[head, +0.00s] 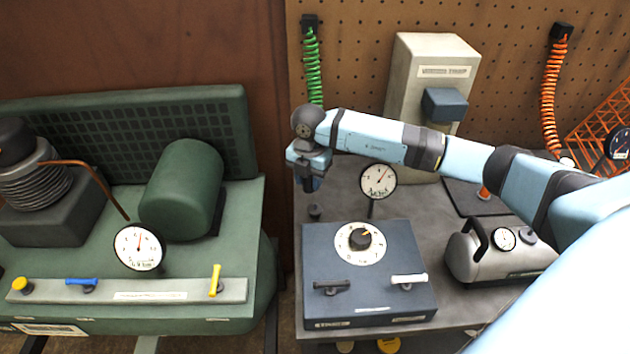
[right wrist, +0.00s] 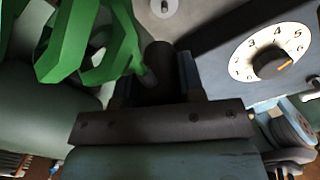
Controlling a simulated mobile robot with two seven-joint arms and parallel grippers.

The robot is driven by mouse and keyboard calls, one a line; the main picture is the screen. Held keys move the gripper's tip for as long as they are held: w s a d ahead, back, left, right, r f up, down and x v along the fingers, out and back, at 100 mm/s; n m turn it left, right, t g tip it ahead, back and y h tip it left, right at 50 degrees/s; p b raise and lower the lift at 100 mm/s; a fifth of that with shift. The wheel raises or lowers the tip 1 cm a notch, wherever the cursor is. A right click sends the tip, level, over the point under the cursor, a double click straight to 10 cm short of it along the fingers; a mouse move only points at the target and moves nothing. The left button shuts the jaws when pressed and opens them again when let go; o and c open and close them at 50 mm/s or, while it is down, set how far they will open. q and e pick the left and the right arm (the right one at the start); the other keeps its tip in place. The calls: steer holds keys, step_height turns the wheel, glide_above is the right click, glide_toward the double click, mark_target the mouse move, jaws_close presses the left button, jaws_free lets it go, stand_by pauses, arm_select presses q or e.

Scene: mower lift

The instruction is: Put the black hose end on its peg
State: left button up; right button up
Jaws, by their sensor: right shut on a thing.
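My right gripper (head: 309,178) points down over the back left of the grey bench (head: 440,215). It is shut on the black hose end (right wrist: 158,70), a dark cylinder between its fingers in the right wrist view. The green coiled hose (head: 313,70) hangs from a black bracket on the pegboard and runs down behind my wrist; its coils also show in the right wrist view (right wrist: 90,45). A short dark peg-like stub (head: 315,211) stands on the bench just below the gripper, apart from it. My left gripper is out of view.
A blue control box (head: 368,285) with a dial stands in front of the gripper. A gauge (head: 378,181) on a stem is close to its right. A green machine (head: 130,325) stands left. An orange coiled hose (head: 550,100) hangs at right, near a silver tank (head: 475,262).

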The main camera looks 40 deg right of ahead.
steer(key=m, duration=0.2)
steer(key=d+f+m, duration=0.1)
steer(key=m, duration=0.1)
steer(key=d+f+m, duration=0.1)
steer(key=m, duration=0.1)
steer(key=shift+w, duration=0.1)
step_height(320, 180, down, 5)
steer(key=b, duration=0.4)
steer(key=shift+f, duration=0.3)
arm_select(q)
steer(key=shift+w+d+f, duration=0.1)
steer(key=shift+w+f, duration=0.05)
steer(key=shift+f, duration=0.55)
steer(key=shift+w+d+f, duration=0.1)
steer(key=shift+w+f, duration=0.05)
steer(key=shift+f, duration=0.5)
arm_select(e)
steer(key=shift+a, duration=0.1)
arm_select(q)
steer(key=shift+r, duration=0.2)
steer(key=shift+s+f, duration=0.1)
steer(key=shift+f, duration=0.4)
arm_select(e)
steer(key=shift+f, duration=0.6)
steer(key=o, duration=0.8)
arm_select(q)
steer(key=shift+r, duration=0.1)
